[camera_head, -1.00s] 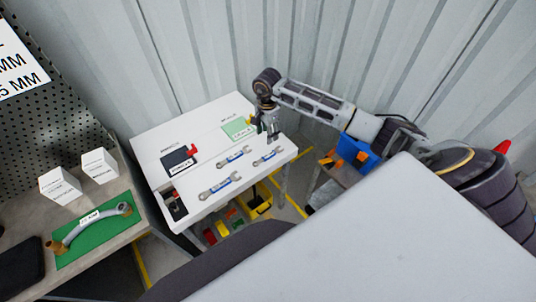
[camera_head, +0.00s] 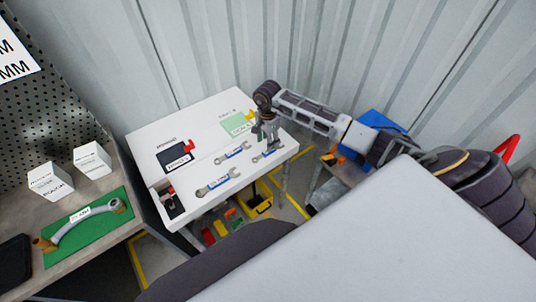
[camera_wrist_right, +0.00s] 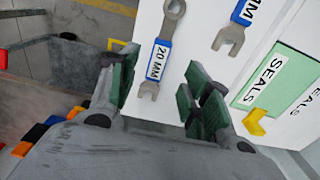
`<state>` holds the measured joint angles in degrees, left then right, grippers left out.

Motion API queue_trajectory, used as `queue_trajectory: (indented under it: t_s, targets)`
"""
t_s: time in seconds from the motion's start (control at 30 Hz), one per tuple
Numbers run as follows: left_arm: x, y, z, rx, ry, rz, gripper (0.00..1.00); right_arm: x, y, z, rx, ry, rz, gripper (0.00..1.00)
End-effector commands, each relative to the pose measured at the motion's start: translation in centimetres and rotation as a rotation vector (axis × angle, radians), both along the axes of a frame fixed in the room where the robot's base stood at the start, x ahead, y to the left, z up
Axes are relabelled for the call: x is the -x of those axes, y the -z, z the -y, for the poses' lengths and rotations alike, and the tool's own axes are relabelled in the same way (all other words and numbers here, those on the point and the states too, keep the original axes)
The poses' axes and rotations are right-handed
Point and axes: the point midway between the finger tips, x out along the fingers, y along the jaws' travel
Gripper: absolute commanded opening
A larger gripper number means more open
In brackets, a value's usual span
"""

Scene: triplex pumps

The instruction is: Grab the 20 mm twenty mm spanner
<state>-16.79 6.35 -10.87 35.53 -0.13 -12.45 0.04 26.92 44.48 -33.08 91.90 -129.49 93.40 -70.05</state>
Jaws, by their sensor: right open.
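The 20 mm spanner (camera_head: 261,156) lies on the white table top (camera_head: 205,125), the rightmost of several blue-labelled spanners. In the right wrist view the spanner (camera_wrist_right: 158,57) reads "20 MM", with its open-jaw end toward my gripper. My right gripper (camera_head: 267,140) is over that spanner's right part and hides some of it. In the wrist view the green-padded fingers of the right gripper (camera_wrist_right: 162,92) are spread, with the spanner's open end between them in the picture. Contact is not visible. My left gripper is not in view.
Another spanner (camera_wrist_right: 236,28) lies close beside it, and a larger one (camera_head: 217,183) is nearer the table's front. A green seals mat (camera_wrist_right: 275,82) and a black labelled tray (camera_head: 176,157) are on the table. Coloured bins (camera_head: 222,226) stand below. A metal wall (camera_head: 200,50) stands behind.

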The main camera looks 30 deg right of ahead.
Motion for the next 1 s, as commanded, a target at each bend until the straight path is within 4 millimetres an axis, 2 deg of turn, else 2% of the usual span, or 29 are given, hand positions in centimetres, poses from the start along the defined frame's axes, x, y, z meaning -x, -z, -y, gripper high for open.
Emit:
queue_trajectory:
  t_s: [0.1,0.57,0.83,1.0]
  targets:
    - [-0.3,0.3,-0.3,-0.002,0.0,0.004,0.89,0.0,0.6,0.0,-0.001,0.0,0.0,0.48]
    - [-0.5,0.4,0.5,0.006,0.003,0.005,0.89,0.0,0.7,0.0,-0.001,-0.001,-0.001,0.48]
    - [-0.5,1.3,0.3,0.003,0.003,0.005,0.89,0.1,2.6,0.1,-0.001,0.0,-0.001,0.48]
    - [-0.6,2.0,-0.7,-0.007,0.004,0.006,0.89,0.1,4.1,0.2,-0.001,0.0,-0.001,0.48]
